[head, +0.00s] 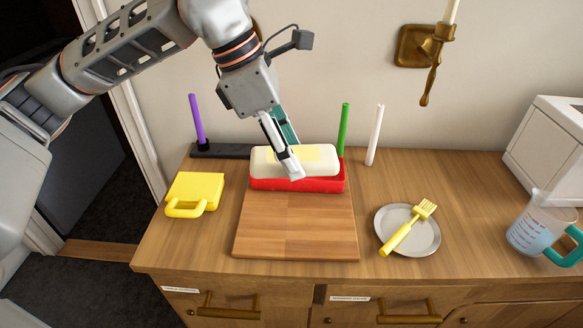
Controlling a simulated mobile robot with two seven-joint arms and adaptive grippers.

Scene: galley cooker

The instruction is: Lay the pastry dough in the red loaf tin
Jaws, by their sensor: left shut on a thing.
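The pale cream pastry dough (262,163) is a block with rounded ends. It sits in the mouth of the red loaf tin (300,186), with its upper part standing above the rim. The tin is at the back edge of a wooden board. My left gripper (289,165) reaches down from above and is shut on the dough, one white finger showing on its near side. The far finger is partly hidden. Whether the dough touches the tin's floor cannot be seen. My right gripper is not in view.
The wooden board (296,225) lies in front of the tin. A yellow box with a handle (197,187) is at left. A grey plate (424,240) with a yellow fork-like brush (405,235) is at right. Purple, green (344,130) and white sticks stand behind. A measuring jug (535,224) stands far right.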

